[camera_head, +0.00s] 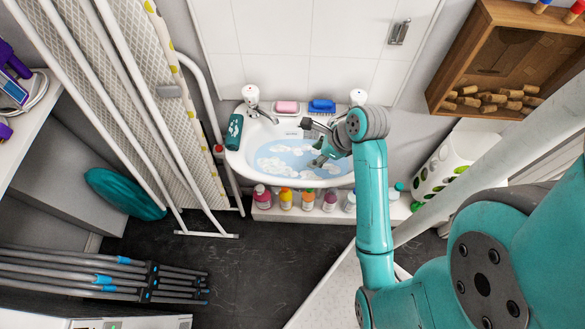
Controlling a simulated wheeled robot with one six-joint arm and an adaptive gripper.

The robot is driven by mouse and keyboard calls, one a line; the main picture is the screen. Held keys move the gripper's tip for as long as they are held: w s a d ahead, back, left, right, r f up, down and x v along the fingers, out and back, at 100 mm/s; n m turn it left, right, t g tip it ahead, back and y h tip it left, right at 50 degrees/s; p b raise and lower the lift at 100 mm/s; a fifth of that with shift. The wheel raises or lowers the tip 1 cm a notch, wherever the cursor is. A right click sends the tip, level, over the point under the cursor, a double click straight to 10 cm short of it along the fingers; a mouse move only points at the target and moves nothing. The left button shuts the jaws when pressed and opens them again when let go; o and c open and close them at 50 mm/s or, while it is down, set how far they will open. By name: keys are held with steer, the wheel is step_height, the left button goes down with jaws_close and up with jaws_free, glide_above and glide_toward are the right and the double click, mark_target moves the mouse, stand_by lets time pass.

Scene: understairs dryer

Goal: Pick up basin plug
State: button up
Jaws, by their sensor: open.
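The white wash basin (238,163) stands against the tiled wall and holds blue water with patches of white foam (272,163). I cannot make out the basin plug; foam, water and my arm cover parts of the bowl. My gripper (314,143) is over the right part of the basin, with its fingers apart and nothing visible between them. I cannot tell whether the fingertips touch the water.
Two taps (251,95), pink soap (287,107) and a blue brush (321,106) sit along the basin's back. A teal cloth (234,131) hangs at its left. Several bottles (286,198) line a ledge below. An ironing board (165,110) leans left; a wooden crate (480,45) is upper right.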

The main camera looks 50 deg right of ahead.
steer(key=g, duration=0.1)
glide_above(302, 164)
steer(key=s, duration=0.3)
steer(key=shift+m, duration=0.3)
step_height(302, 164, down, 5)
steer(key=shift+d+r, duration=0.15)
steer(key=w+f, duration=0.2)
steer(key=f, duration=0.1)
steer(key=shift+w+f, duration=0.4)
steer(key=shift+f, duration=0.4)
jaws_close()
